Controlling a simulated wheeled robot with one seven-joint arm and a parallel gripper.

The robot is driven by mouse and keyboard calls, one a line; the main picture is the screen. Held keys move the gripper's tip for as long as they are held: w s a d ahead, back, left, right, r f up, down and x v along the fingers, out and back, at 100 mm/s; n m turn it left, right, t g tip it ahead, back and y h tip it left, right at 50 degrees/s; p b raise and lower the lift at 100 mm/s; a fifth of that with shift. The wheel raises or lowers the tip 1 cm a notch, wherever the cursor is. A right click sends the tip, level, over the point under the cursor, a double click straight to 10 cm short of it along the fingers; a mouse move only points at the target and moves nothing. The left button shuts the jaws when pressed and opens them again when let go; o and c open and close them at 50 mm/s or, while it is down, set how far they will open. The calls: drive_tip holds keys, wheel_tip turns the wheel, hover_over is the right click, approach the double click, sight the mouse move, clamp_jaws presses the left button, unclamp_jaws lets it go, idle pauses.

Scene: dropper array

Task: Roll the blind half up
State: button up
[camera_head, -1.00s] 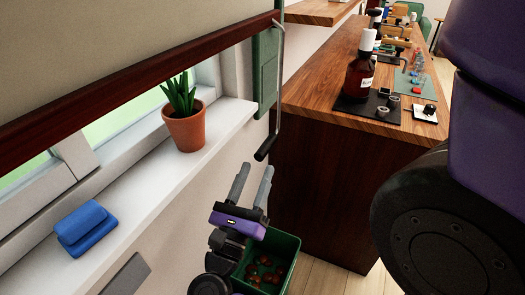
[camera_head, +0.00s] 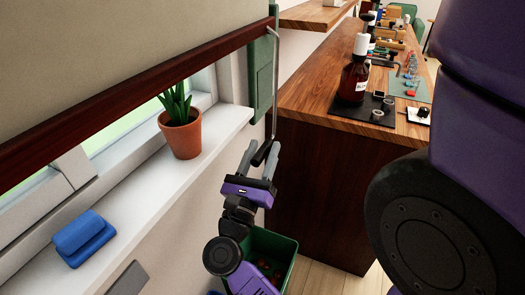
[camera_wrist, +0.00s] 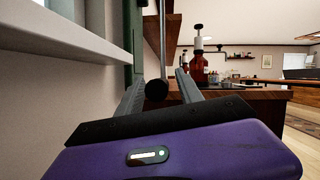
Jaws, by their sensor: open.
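The blind (camera_head: 110,50) hangs partly down over the window at the upper left, with a dark red-brown bottom bar (camera_head: 130,92). A grey crank rod (camera_head: 274,95) hangs down from there and ends in a black handle (camera_head: 262,153). My gripper (camera_head: 260,160) is open, its two fingers pointing up at the handle. In the wrist view the black handle end (camera_wrist: 157,90) shows between the fingertips. I cannot tell whether either finger touches it.
A plant pot (camera_head: 182,136) and a blue folded cloth (camera_head: 83,238) are on the white sill (camera_head: 140,205). A green bin (camera_head: 284,250) stands below my gripper. A wooden counter (camera_head: 300,95) with a brown bottle (camera_head: 354,76) is to the right.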

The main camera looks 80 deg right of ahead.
drive_tip(key=shift+c, duration=0.2)
clamp_jaws()
idle(1.1)
